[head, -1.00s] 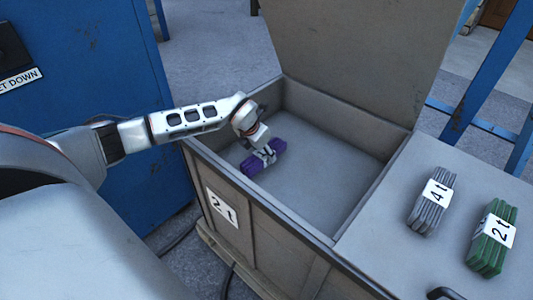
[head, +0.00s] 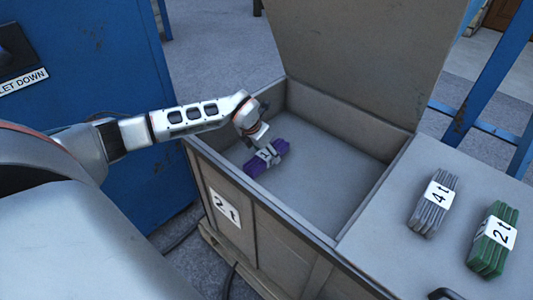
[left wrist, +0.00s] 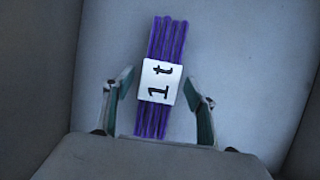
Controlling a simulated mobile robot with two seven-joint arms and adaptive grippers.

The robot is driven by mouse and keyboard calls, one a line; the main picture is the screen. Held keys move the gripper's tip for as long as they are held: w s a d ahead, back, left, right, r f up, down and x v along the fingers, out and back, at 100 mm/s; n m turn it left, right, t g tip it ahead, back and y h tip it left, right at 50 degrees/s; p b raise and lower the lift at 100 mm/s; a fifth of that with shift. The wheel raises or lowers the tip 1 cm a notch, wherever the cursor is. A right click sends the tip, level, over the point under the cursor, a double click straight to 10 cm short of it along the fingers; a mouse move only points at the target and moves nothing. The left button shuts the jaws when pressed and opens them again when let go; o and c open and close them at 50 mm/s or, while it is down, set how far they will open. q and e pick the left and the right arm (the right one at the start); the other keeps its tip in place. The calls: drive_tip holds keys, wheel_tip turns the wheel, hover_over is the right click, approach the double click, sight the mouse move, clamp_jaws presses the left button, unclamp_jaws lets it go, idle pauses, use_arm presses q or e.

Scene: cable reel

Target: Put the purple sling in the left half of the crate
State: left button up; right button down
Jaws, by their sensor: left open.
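The purple sling (head: 267,158), a bundle with a white "1 t" label, lies on the floor of the open crate (head: 345,228), in its left half. My left gripper (head: 262,146) is just above the sling inside the crate. In the left wrist view the sling (left wrist: 165,40) lies between the two spread fingers of my left gripper (left wrist: 158,108), with a gap on both sides. The left gripper is open. Whether it touches the sling from above cannot be told. My right gripper is not in view.
A grey "4 t" sling (head: 430,200) and a green "2 t" sling (head: 493,240) lie on the closed right part of the crate top. The raised lid (head: 365,60) stands behind the opening. A blue cabinet (head: 90,80) is at the left. The crate floor right of the sling is clear.

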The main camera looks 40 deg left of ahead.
sight(263, 155)
use_arm(q)
drive_tip(key=v, duration=0.3)
drive_tip(key=p+v, duration=0.1)
drive_tip(key=shift+w+r, duration=0.15)
drive_tip(key=shift+r, duration=0.35)
drive_tip(key=p+v, duration=0.1)
drive_tip(key=v, duration=0.5)
drive_tip(key=shift+s+f+p, duration=0.2)
drive_tip(key=shift+s+p, duration=0.1)
drive_tip(key=shift+p, duration=0.1)
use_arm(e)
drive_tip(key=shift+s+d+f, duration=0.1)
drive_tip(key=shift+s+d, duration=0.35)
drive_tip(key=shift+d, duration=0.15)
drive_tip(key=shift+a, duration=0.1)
